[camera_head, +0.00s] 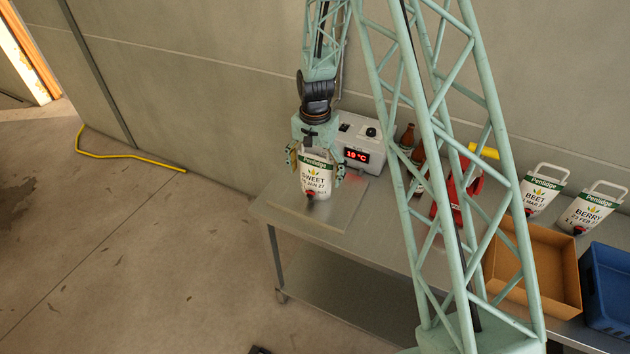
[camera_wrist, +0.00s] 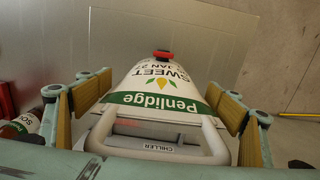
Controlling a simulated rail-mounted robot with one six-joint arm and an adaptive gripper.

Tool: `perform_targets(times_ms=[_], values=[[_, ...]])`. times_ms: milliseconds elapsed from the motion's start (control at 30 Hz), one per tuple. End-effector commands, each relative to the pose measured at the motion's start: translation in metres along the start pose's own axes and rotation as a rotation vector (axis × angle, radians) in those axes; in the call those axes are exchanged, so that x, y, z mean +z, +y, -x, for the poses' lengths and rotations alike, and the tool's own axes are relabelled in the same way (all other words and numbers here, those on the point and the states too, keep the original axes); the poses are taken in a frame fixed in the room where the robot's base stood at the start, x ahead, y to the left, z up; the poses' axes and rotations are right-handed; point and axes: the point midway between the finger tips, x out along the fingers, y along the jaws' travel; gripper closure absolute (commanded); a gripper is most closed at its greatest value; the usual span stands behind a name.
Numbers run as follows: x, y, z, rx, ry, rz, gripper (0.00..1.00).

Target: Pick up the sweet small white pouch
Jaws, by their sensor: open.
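The sweet small white pouch (camera_head: 317,178) stands upright at the left end of the metal table. It has a green "Penlidge" band, the word SWEET and a red tap low on its front. My gripper (camera_head: 318,160) is above it, pointing down, with its fingers on either side of the pouch's upper part. In the wrist view the pouch (camera_wrist: 158,82) lies between the two open yellow-padded fingers of my gripper (camera_wrist: 165,125), with gaps at both sides. Its white handle (camera_wrist: 165,120) is nearest the camera.
A white chiller box (camera_head: 358,138) reading 19 °C stands right behind the pouch. Brown bottles (camera_head: 415,155) and a red object (camera_head: 462,185) are to its right. BEET (camera_head: 540,190) and BERRY (camera_head: 590,210) pouches, a cardboard tray (camera_head: 540,300) and a blue crate (camera_head: 608,275) are farther right.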

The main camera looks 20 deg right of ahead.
Motion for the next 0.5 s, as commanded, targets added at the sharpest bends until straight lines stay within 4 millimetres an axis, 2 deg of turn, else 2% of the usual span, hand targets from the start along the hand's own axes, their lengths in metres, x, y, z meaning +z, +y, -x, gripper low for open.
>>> perform_targets(times_ms=[167,500], values=[[0.0,0.0,0.0001,0.0,0.0,0.0,0.17],[0.0,0.0001,0.0,0.0,0.0,0.0,0.48]])
